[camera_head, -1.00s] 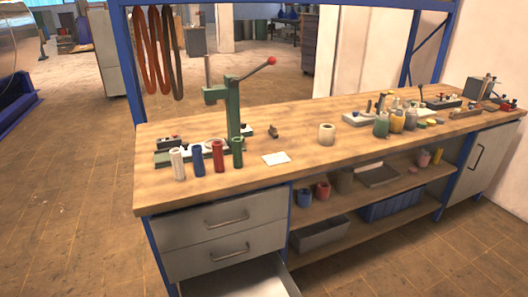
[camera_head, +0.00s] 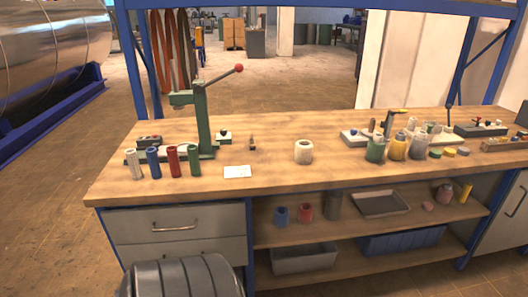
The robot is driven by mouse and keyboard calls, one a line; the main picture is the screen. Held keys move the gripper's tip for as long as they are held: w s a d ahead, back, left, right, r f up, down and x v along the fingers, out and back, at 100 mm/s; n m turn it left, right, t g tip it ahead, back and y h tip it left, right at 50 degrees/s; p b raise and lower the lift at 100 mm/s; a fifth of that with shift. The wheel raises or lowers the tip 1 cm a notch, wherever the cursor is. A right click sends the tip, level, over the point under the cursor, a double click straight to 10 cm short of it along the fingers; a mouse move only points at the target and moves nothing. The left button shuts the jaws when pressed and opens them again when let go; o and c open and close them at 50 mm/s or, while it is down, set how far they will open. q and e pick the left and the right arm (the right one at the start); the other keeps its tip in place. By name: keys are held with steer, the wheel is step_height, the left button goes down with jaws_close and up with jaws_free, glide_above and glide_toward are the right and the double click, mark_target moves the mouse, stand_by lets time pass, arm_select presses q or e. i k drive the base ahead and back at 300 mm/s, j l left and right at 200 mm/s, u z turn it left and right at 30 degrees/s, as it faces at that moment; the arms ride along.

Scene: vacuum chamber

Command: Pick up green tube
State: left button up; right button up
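The green tube (camera_head: 194,160) stands upright on the left part of the wooden workbench (camera_head: 270,177). It is the rightmost of a row of tubes, beside a red tube (camera_head: 173,161), a blue tube (camera_head: 153,162) and a white tube (camera_head: 134,164). A green lever press (camera_head: 203,120) with a red knob stands just behind the row. Neither of my grippers is in view.
A white card (camera_head: 237,172) lies right of the green tube, with a white roll (camera_head: 303,152) farther right. Several bottles (camera_head: 398,146) crowd the right side. Drawers (camera_head: 180,223) and shelves lie below. A dark ribbed cylindrical shape (camera_head: 180,278) shows at the bottom.

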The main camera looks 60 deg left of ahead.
mark_target(192, 150)
steer(key=i+l, duration=0.1)
steer(key=i, duration=0.3)
steer(key=i+l, duration=0.1)
steer(key=i, duration=0.35)
steer(key=i+j+u, duration=0.1)
steer(key=u, duration=0.35)
steer(key=i+u, duration=0.4)
steer(key=i+l+u, duration=0.1)
steer(key=u, duration=0.35)
steer(key=i+l+u, duration=0.15)
steer(key=i+u, duration=0.15)
steer(key=u, duration=0.15)
